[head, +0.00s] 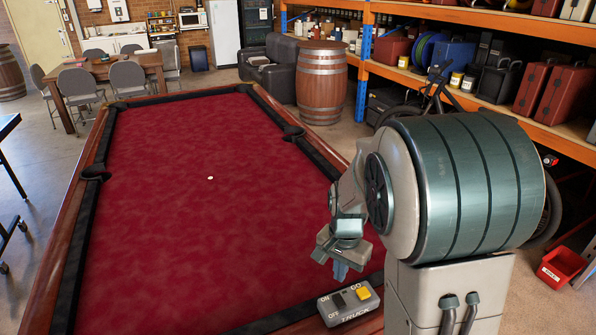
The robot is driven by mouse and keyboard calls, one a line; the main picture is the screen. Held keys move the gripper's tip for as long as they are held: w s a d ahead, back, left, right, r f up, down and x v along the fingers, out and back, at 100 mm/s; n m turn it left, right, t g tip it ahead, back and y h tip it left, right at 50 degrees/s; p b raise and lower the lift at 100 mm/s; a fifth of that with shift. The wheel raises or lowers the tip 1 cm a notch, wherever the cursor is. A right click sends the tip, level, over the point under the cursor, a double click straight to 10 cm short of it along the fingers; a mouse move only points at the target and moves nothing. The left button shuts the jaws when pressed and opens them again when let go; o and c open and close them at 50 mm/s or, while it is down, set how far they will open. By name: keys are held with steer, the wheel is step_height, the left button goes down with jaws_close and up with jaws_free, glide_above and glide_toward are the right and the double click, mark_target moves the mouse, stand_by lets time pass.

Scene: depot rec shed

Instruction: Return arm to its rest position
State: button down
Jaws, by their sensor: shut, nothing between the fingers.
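My gripper (340,270) is at the lower right of the head view. It points down above the near right part of the pool table, close to its right rail. It is shut and holds nothing. My own arm's large rounded link hides part of the table's right side and the area behind it. The red-clothed pool table (190,240) fills the middle of the view. A small grey control box (348,305) with a dark switch and a yellow button sits at the table's near right edge, just below my gripper.
A small white ball (210,178) lies on the cloth, otherwise bare. A wooden barrel (322,85) and a dark armchair (272,68) stand beyond the table. Orange shelving (480,97) with cases runs along the right. A red bin (561,267) is on the floor at right.

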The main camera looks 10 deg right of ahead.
steer(key=s+r+n+t, duration=0.3)
steer(key=s+r+n, duration=0.5)
steer(key=s+r, duration=0.3)
steer(key=s, duration=0.3)
steer(key=shift+s+r+n, duration=0.2)
steer(key=shift+n, duration=0.1)
steer(key=shift+a, duration=0.15)
steer(key=n+g+b, duration=0.3)
steer(key=b, duration=0.2)
glide_above(337, 296)
step_height(337, 296, down, 4)
steer(key=shift+w+f, duration=0.1)
step_height(337, 296, down, 14)
steer(key=shift+r, duration=0.1)
